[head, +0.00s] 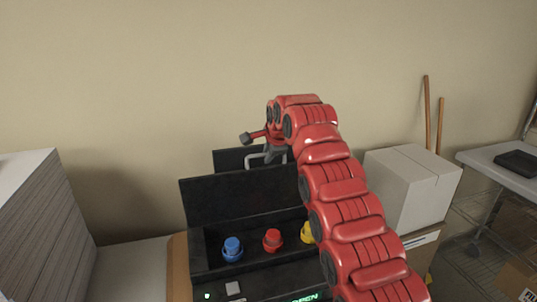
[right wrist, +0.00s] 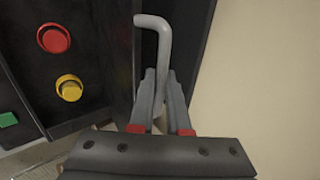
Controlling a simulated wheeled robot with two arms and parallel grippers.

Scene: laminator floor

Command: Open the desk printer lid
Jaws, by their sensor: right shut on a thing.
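The black desk printer (head: 200,268) stands on a surface against the wall. Its dark upper panels, which look like the lid (head: 235,195), stand up behind the button recess. A grey bent handle (head: 254,160) is at the top back. My right gripper (head: 275,153) is at this handle, reaching over from the right. In the right wrist view, the two fingers (right wrist: 165,95) are closed on the grey handle bar (right wrist: 158,40). Green lettering reading "OPEN" (head: 305,298) is lit on the front, partly cut off. My left gripper is not in view.
Blue (head: 232,249), red (head: 272,240) and yellow (head: 307,233) buttons sit in the recess. A tall paper stack (head: 35,230) is at the left. White boxes (head: 410,185) stand at the right, beside a grey table (head: 500,165). My red arm hides the printer's right side.

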